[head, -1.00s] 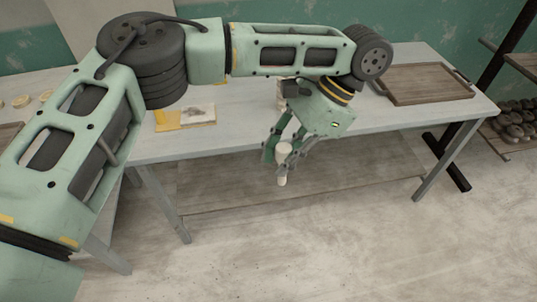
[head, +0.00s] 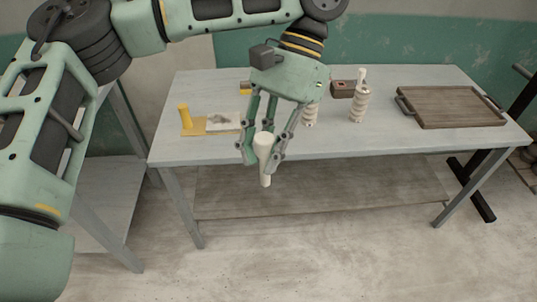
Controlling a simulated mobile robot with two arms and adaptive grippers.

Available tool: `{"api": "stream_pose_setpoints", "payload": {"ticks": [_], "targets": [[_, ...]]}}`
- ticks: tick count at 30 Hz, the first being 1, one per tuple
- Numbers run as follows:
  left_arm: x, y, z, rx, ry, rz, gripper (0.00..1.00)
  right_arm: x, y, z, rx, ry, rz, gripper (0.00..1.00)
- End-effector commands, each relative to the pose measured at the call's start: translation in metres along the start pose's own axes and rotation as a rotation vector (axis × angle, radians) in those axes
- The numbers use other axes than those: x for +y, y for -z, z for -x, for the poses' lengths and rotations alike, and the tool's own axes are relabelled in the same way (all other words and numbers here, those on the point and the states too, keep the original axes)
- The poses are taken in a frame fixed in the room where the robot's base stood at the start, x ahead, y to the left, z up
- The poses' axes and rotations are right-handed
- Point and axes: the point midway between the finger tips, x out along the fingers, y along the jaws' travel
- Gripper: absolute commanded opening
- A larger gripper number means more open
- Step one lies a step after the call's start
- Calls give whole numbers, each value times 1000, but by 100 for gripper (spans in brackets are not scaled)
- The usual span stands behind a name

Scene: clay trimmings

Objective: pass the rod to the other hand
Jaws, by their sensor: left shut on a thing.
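The rod (head: 265,158) is pale cream, thicker at its top and narrower below. It hangs roughly upright in my left gripper (head: 264,152), which is shut on it. The gripper points down and holds the rod in front of the table's front edge, with bare floor below. The rod's sides are partly covered by the fingers. My right gripper is not in view.
The grey table (head: 350,145) bears a wooden tray (head: 450,108) at right, a ridged pale spindle (head: 359,104), a second ridged one (head: 310,114) partly behind my gripper, a brown block (head: 342,89), and a yellow stand (head: 191,125) at left. Floor in front is clear.

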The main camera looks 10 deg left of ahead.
Motion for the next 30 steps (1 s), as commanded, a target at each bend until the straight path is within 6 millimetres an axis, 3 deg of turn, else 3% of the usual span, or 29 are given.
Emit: {"api": "stream_pose_setpoints", "payload": {"ticks": [15, 23, 30], "targets": [[52, 74, 46, -1, -166, 261, 0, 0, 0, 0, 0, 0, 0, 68], [60, 86, 53, 0, -189, 298, 0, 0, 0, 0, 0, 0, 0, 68], [56, 88, 39, 1, -82, 140, 0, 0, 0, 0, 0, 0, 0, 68]]}}
